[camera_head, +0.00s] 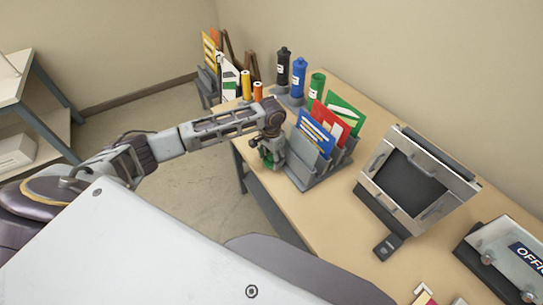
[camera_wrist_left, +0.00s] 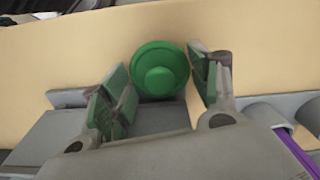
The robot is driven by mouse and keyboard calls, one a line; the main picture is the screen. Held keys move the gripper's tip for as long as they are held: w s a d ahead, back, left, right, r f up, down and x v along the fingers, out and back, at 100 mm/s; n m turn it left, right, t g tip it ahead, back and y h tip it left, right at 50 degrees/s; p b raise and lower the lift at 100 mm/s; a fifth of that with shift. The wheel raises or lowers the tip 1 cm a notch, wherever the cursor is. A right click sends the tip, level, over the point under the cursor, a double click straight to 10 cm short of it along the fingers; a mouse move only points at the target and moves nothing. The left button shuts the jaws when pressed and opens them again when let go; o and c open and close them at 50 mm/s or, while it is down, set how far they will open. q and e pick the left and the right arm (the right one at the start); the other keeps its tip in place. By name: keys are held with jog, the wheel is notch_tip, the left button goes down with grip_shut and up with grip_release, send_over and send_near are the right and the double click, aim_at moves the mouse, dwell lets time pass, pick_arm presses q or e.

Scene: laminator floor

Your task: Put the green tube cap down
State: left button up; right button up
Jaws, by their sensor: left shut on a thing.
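The green tube cap (camera_wrist_left: 160,70) is round with a raised middle, and sits between the two finger pads in the left wrist view. My left gripper (camera_head: 270,157) is shut on it, at the table's left edge beside the grey file holder. In the head view the gripper mostly hides the cap. The green tube (camera_head: 317,88) stands upright beside a blue tube (camera_head: 298,77) and a black tube (camera_head: 283,68) at the back of the table. My right gripper is not in view.
The grey file holder (camera_head: 304,172) with colored folders stands right of my left gripper. A laminator-like machine (camera_head: 412,180) stands further right on the wooden table (camera_head: 330,222). Orange and yellow tubes (camera_head: 257,91) stand at the far left end. Bare tabletop lies in front of the holder.

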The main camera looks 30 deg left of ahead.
pick_arm(q)
jog(key=shift+f, duration=0.15)
jog(key=o, duration=0.9)
jog(key=shift+c, duration=0.2)
jog(key=shift+r+b, duration=0.35)
jog(key=shift+r, duration=0.45)
notch_tip(320, 180, up, 12)
jog(key=shift+f+b, duration=0.2)
jog(key=shift+b, duration=0.25)
jog(key=shift+f, duration=0.1)
